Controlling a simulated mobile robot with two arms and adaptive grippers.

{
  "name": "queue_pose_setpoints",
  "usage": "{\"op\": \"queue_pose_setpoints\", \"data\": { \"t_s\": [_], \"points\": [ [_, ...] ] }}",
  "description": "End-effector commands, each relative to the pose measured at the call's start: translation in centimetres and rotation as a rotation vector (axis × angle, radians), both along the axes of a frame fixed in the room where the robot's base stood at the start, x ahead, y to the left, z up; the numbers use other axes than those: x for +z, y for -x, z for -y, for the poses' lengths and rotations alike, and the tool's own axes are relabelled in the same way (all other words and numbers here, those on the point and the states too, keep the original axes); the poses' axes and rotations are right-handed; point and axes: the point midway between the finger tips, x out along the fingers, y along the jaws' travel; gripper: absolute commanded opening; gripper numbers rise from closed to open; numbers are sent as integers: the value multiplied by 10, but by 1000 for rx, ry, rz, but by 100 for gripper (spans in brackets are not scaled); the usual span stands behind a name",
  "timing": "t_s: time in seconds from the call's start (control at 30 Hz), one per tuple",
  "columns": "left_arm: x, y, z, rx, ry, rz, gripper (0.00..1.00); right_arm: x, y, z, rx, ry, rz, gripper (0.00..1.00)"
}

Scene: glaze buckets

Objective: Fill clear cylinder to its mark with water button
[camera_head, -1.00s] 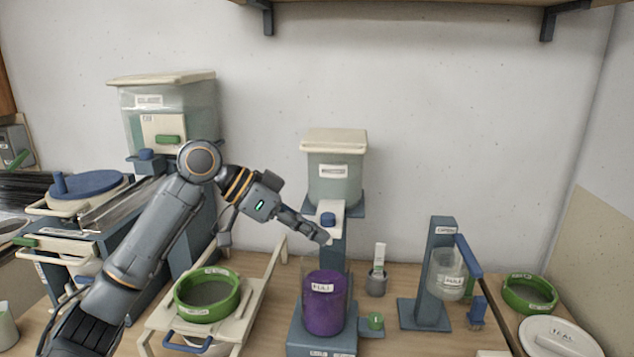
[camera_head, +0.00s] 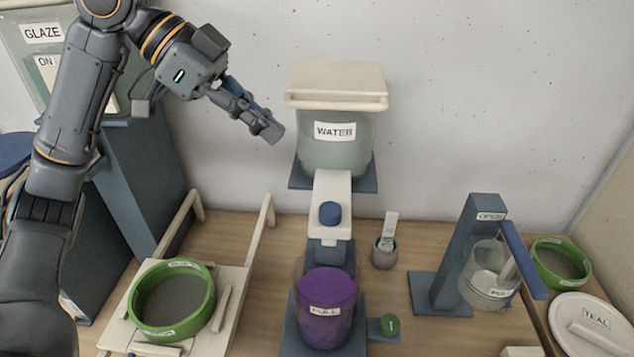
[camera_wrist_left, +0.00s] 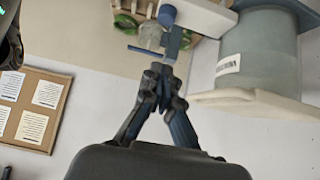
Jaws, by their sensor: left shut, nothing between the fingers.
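The water tank (camera_head: 336,150) has a cream lid and a WATER label. Below it is a white spout (camera_head: 331,190) with a blue button (camera_head: 329,214). The clear cylinder (camera_head: 325,262) stands on the blue base below the spout, with purple contents (camera_head: 325,290). Its FULL label is on the front, and the purple reaches above that label. My left gripper (camera_head: 272,130) is shut and empty, in the air left of the tank and well above the button. Its closed fingers (camera_wrist_left: 160,75) also show in the left wrist view. My right gripper is out of view.
A green-rimmed sieve (camera_head: 213,295) sits on a cream rack at left. A small grey pot (camera_head: 383,255) stands right of the spout. A blue stand (camera_head: 470,265) holds a clear pouring cup.

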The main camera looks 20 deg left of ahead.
Motion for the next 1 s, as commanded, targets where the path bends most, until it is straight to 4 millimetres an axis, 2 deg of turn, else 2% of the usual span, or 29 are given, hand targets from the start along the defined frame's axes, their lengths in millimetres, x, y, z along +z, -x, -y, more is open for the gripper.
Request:
{"op": "queue_pose_setpoints", "data": {
  "t_s": [0.27, 0.47, 0.7, 0.8, 1.0],
  "points": [
    [-10, -3, 9, 1, -1, -4, 0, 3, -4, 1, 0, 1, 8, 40],
    [-36, -10, 35, -3, 0, -4, 0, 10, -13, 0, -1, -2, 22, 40],
    [-72, -19, 70, -3, 1, -4, 0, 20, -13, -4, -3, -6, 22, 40],
    [-89, -20, 68, 3, 0, -6, 0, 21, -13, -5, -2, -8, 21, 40],
    [-107, -20, 68, 2, 2, -2, 0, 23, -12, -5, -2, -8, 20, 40]
  ]
}}
